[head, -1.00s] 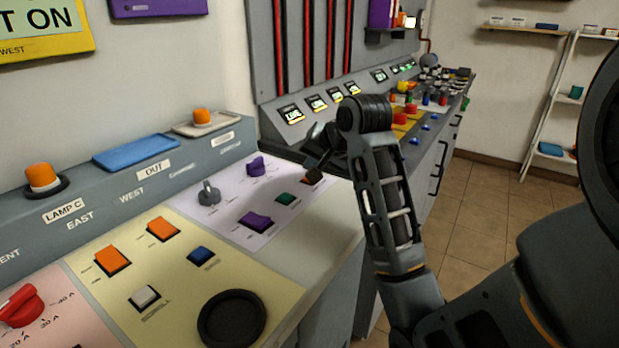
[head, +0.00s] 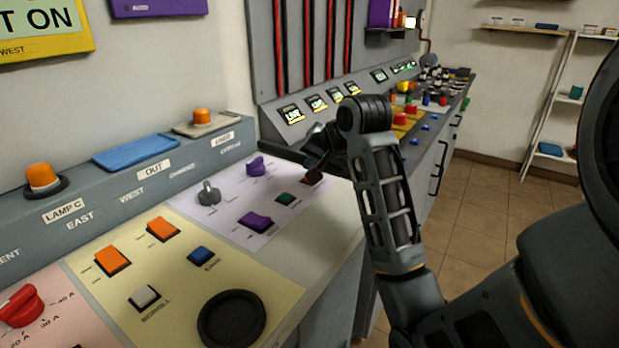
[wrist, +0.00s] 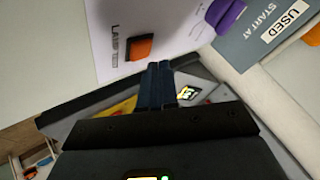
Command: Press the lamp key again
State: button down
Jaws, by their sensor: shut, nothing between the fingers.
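The lamp key is an orange rocker key (wrist: 139,47) beside printed text starting "LAMP" on a pale panel in the wrist view. In the head view the key (head: 312,178) shows small and dark orange at the far right end of the lilac panel, partly behind my fingers. My gripper (head: 316,164) is shut and empty, its fingers pointing down close above the key. In the wrist view the fingertips (wrist: 159,66) lie just beside the key's lower right corner in the picture. I cannot tell whether they touch it.
The lilac panel also carries a purple rocker (head: 255,222), a green key (head: 285,199), a grey knob (head: 208,193) and a purple knob (head: 256,166). Orange lamps (head: 41,177) stand on the ledge behind. A second console (head: 405,118) runs away to the back right.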

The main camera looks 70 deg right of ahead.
jog(key=shift+f, duration=0.15)
jog(key=shift+f, duration=0.25)
jog(key=shift+f, duration=0.45)
dwell(1.1)
jog(key=shift+r+p, duration=0.1)
jog(key=shift+p, duration=0.2)
jog(key=shift+r+p, duration=0.8)
jog(key=shift+p, duration=0.25)
notch_tip(320, 180, up, 5)
jog(key=p, duration=0.6)
dwell(0.4)
